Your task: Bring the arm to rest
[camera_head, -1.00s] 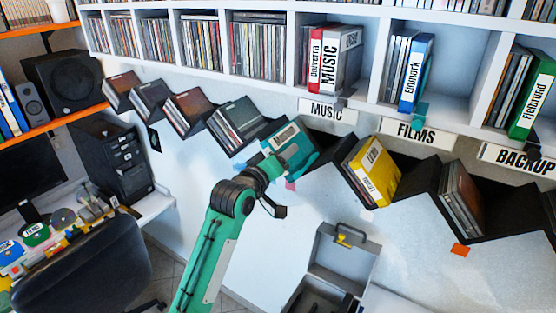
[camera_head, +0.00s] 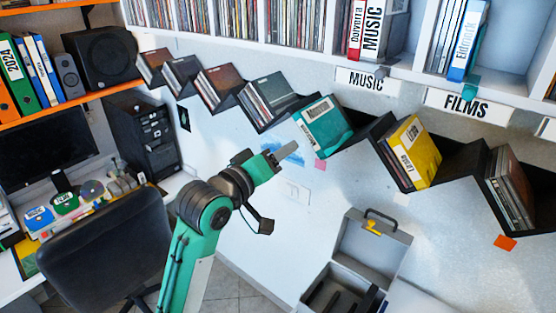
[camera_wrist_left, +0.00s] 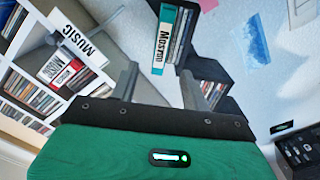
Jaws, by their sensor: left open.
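My left arm is green and dark grey and comes up from the bottom of the head view. Its gripper (camera_head: 284,155) is open and empty, in front of the white wall below the zigzag shelf. In the left wrist view the two grey fingers (camera_wrist_left: 160,88) stand apart with nothing between them. A teal case (camera_head: 325,128) marked "Mostro" sits in a zigzag slot just above and right of the gripper, apart from it. It also shows beyond the fingers in the left wrist view (camera_wrist_left: 163,40). My right gripper is not in view.
The dark zigzag shelf (camera_head: 367,137) holds disc cases, including a yellow one (camera_head: 412,153). White shelves with MUSIC (camera_head: 367,80) and FILMS (camera_head: 468,105) labels run above. An open grey case (camera_head: 372,245) stands below right. A black chair (camera_head: 105,245) and desk are at left.

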